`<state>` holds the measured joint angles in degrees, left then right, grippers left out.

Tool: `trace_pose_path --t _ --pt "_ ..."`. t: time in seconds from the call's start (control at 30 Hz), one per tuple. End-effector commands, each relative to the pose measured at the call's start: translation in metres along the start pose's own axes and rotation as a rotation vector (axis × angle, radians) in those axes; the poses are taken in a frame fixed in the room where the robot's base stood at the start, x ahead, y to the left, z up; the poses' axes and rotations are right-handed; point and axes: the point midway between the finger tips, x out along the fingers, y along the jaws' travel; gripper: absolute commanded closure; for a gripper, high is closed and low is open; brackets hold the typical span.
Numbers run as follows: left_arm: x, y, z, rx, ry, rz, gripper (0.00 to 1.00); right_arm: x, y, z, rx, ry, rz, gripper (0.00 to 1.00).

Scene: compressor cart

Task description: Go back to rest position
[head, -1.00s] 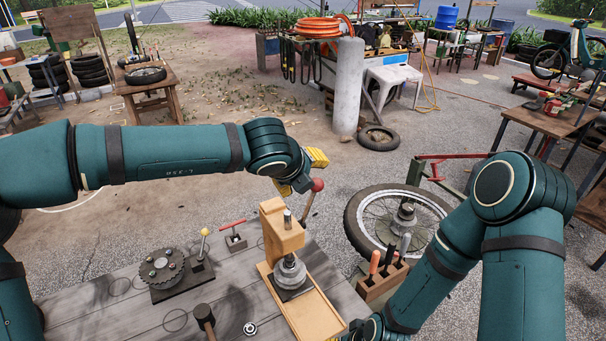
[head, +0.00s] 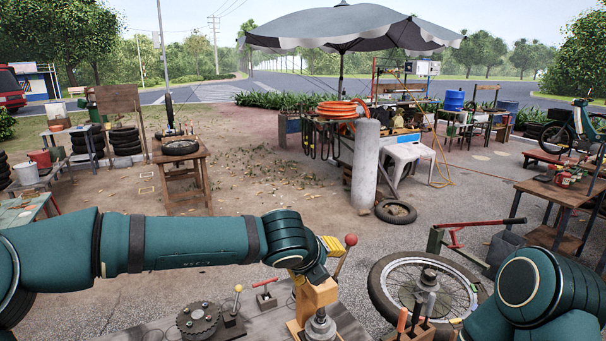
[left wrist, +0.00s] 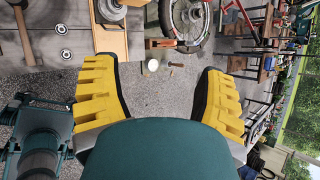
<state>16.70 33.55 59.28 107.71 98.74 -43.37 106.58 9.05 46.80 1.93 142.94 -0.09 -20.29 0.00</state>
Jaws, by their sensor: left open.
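My left gripper (left wrist: 162,95) is open in the left wrist view, its two yellow fingers wide apart with nothing between them. In the head view the left arm reaches across from the left, and the yellow fingers (head: 332,246) show near the red-knobbed lever of the wooden press (head: 318,292). I cannot tell whether they touch the lever. My right arm shows at the lower right of the head view. Its gripper is outside the frame.
The workbench (head: 262,326) carries a dark gear fixture (head: 198,320) and a small red-handled switch (head: 265,296). A wooden block with screwdrivers (head: 415,325) is close to my right arm. Open ground lies beyond.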

Motion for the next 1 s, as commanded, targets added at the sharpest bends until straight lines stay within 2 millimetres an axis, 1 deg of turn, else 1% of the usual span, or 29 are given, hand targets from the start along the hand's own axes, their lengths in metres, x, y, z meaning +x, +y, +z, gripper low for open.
trace_pose_path --t 0.03,0.1,0.17,0.2,0.27,0.3,0.37,0.4,0.47,0.5,0.57,0.6,0.67,0.7,0.8,0.9,0.93,0.97,1.0 --pt "0.023 0.022 -0.008 0.123 -0.01 0.023 0.29 0.008 0.003 0.001 0.0 -0.001 0.0 0.31" --pt "0.046 0.045 -0.015 0.307 -0.025 0.043 0.29 0.015 0.005 0.003 -0.001 -0.002 0.001 0.31" --pt "0.065 0.065 -0.022 0.471 -0.033 0.058 0.29 0.021 0.008 0.004 -0.001 -0.003 0.002 0.31" --pt "0.078 0.08 -0.029 0.587 -0.033 0.07 0.29 0.026 0.009 0.005 0.0 -0.003 0.002 0.31" --pt "0.097 0.102 -0.04 0.772 -0.028 0.083 0.29 0.032 0.012 0.005 0.0 -0.003 0.003 0.31" --pt "0.11 0.119 -0.049 0.905 -0.02 0.09 0.29 0.037 0.013 0.006 0.0 -0.003 0.004 0.31" --pt "0.129 0.146 -0.066 1.122 0.001 0.095 0.29 0.045 0.016 0.008 -0.001 -0.005 0.005 0.31" --pt "0.141 0.166 -0.078 1.275 0.021 0.092 0.29 0.05 0.018 0.009 -0.001 -0.006 0.005 0.31" --pt "0.159 0.195 -0.1 1.515 0.057 0.077 0.29 0.058 0.021 0.011 -0.001 -0.007 0.006 0.31" --pt "0.168 0.215 -0.116 1.677 0.085 0.058 0.29 0.064 0.023 0.012 -0.001 -0.008 0.007 0.31" --pt "0.18 0.246 -0.141 1.915 0.131 0.013 0.29 0.072 0.026 0.014 -0.001 -0.01 0.008 0.31" --pt "0.186 0.266 -0.159 2.071 0.162 -0.027 0.29 0.077 0.028 0.015 -0.001 -0.011 0.009 0.31" --pt "0.193 0.296 -0.187 2.301 0.209 -0.107 0.29 0.085 0.031 0.016 -0.001 -0.011 0.01 0.31" --pt "0.195 0.316 -0.205 2.446 0.236 -0.171 0.29 0.09 0.033 0.017 0.0 -0.012 0.011 0.31" --pt "0.193 0.36 -0.247 2.758 0.287 -0.357 0.29 0.101 0.037 0.019 0.0 -0.014 0.012 0.31" --pt "0.187 0.393 -0.28 2.988 0.303 -0.549 0.29 0.109 0.039 0.021 -0.001 -0.015 0.013 0.31" --pt "0.184 0.4 -0.288 3.039 0.304 -0.601 0.29 0.111 0.04 0.021 -0.001 -0.015 0.014 0.31" --pt "0.182 0.407 -0.294 -3.039 -0.298 0.638 0.29 0.112 0.041 0.021 -0.001 -0.015 0.014 0.31" --pt "0.179 0.413 -0.301 -2.976 -0.283 0.666 0.29 0.114 0.041 0.021 -0.001 -0.015 0.014 0.31"
